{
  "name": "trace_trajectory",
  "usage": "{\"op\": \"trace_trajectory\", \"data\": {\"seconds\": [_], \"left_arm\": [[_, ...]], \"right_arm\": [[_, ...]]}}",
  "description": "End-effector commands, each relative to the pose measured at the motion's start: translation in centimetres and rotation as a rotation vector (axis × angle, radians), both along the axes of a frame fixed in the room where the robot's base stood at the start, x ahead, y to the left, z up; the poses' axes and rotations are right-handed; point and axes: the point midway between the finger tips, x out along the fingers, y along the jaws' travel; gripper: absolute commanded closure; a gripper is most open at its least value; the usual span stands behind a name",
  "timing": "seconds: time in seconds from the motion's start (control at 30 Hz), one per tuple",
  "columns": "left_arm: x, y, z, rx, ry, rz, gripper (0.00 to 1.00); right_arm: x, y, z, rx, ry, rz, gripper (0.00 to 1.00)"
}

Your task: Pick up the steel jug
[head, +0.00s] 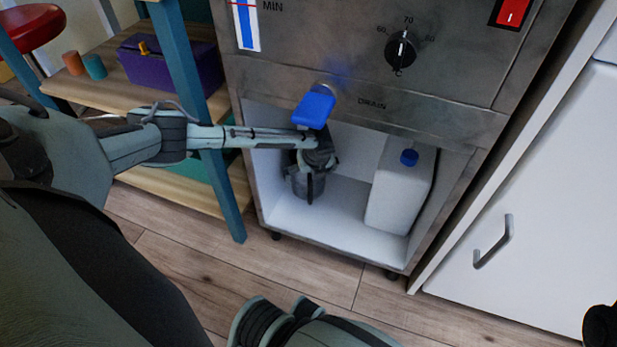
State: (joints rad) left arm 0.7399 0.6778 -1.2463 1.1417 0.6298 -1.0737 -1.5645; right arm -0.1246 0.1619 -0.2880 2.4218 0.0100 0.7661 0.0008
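The steel jug (300,187) stands in the open lower bay of the steel cabinet, below the blue-handled drain tap. Only part of the jug shows. My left gripper (311,182) is at the jug, reaching in from the left with its wrist just under the tap. A dark finger points down across the jug's front. The other finger is hidden, so I cannot tell whether the gripper has closed on the jug. My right gripper cannot be made out; only links of mine show at the bottom edge.
The blue drain lever (314,106) hangs close above my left wrist. A white canister (399,190) with a blue cap stands at the right in the bay. A blue-legged wooden shelf (180,187) is close on the left. A white door (540,200) is at the right.

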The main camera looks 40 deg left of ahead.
Motion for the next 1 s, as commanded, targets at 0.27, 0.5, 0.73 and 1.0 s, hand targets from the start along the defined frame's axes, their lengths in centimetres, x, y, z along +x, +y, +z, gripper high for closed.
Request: {"op": "trace_trajectory", "data": {"seconds": [0.27, 0.5, 0.73, 1.0], "left_arm": [[0.0, 0.0, 0.0, 0.001, 0.001, 0.000, 0.43], [0.0, 0.1, 0.0, 0.001, 0.000, 0.000, 0.52], [0.0, 0.1, 0.9, 0.001, -0.001, 0.001, 0.52], [-0.3, -0.4, 4.0, -0.001, 0.001, -0.003, 0.52]], "right_arm": [[0.0, 0.0, 0.0, 0.000, 0.000, 0.000, 0.60], [0.0, 0.0, 0.0, 0.000, 0.000, -0.001, 0.60], [-0.1, 0.0, 0.5, 0.001, -0.003, -0.001, 0.60], [-0.2, -0.4, 0.0, 0.046, 0.057, 0.002, 0.60]]}}
